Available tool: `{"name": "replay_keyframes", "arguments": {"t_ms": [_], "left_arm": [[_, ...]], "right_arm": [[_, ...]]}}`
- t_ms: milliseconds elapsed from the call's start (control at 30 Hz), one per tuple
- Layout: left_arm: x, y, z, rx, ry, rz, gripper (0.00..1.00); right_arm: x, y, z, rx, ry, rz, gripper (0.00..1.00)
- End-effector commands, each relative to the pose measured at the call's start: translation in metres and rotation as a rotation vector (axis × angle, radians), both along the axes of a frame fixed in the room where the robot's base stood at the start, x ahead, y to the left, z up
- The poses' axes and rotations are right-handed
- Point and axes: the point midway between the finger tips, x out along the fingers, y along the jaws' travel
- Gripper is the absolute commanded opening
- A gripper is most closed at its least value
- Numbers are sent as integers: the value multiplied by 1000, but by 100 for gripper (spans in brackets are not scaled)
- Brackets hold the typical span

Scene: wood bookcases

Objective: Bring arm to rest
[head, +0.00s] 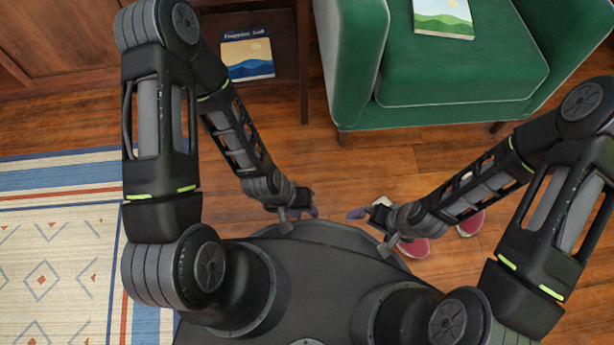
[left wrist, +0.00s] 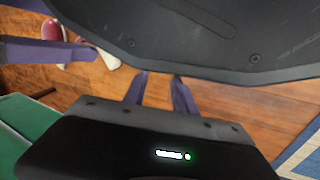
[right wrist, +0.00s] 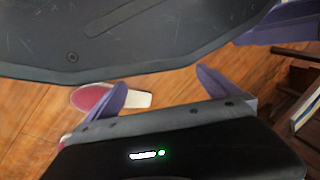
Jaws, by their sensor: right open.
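My left gripper (head: 308,210) hangs low over the front edge of my base in the head view. In the left wrist view its two purple fingers (left wrist: 160,76) stand a short gap apart with only wood floor between them, so it is partly open and empty. My right gripper (head: 362,213) is just to its right, pointing toward it with a small space between them. In the right wrist view its fingers (right wrist: 160,78) are wide apart. A red and white shoe lies on the floor beyond them, not held.
A green armchair (head: 455,75) holding a picture book (head: 443,18) stands ahead. Another book (head: 247,57) is on the low shelf at the upper left. Red and white shoes (head: 414,247) lie by my right forearm. A patterned rug (head: 60,240) covers the left floor.

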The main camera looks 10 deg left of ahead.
Motion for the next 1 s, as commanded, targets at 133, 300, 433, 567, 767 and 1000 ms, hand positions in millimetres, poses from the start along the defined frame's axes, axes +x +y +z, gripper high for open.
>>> {"name": "replay_keyframes", "arguments": {"t_ms": [133, 300, 433, 567, 767, 1000], "left_arm": [[0, 0, 18, -1, 0, -1, 32], [-3, -2, 68, -5, 6, -8, 32], [-7, -5, 122, -9, 13, -16, 32], [-11, -8, 178, -14, 22, -25, 32], [-18, -12, 262, -23, 35, -40, 32], [-25, -16, 335, -30, 49, -54, 32]], "right_arm": [[-1, 1, 18, 1, 1, 2, 100], [-4, 3, 68, 5, 8, 9, 100], [-8, 5, 122, 9, 15, 16, 100], [-12, 8, 178, 14, 23, 26, 100], [-19, 12, 262, 24, 38, 40, 100], [-25, 16, 335, 31, 51, 54, 100]]}}
